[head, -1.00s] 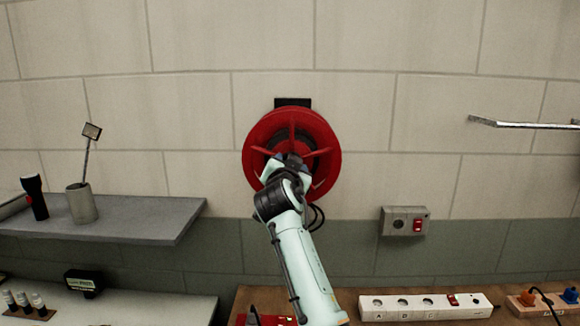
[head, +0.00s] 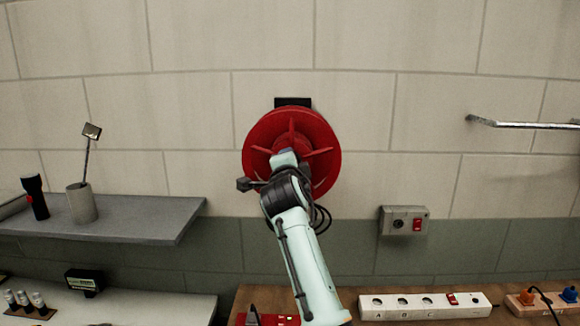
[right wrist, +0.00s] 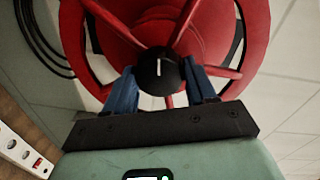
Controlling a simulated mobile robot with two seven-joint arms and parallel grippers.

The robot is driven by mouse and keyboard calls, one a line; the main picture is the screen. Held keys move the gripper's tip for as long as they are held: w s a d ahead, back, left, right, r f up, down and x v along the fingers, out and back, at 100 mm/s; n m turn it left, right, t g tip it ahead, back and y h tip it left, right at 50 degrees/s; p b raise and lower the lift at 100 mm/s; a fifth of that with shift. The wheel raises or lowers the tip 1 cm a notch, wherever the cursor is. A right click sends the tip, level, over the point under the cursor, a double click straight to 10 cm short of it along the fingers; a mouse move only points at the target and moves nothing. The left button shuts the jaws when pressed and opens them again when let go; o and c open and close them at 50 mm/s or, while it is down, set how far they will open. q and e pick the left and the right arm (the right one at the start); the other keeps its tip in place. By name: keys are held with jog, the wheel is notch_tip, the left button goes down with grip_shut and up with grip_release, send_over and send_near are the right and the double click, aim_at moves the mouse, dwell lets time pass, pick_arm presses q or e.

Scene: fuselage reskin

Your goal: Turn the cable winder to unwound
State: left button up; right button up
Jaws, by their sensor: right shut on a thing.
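The cable winder (head: 258,133) is a red spoked reel mounted on the wall in the middle of the head view. It also fills the top of the right wrist view (right wrist: 250,25). At its centre is a round black knob (right wrist: 157,72) with a white line, which runs roughly upright in the wrist view. My right gripper (right wrist: 161,84) has its blue fingers on both sides of this knob and is shut on it. In the head view my right wrist covers the knob and the fingers. My left gripper is not in view.
Black cable loops (head: 322,217) hang below the winder. A grey box with a red switch (head: 404,221) is on the wall at the right. A power strip (head: 425,306) lies below. A grey shelf (head: 140,220) with a cup is at the left, and a metal rail (head: 520,125) at the right.

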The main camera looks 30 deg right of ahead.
jog(key=shift+m, duration=0.6)
jog(key=o, duration=1)
jog(key=shift+o, duration=0.2)
pick_arm(q)
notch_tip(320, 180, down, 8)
jog(key=b, duration=0.9)
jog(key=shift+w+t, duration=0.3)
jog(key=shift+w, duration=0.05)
pick_arm(e)
jog(key=v, duration=1.3)
jog(key=shift+s, duration=0.2)
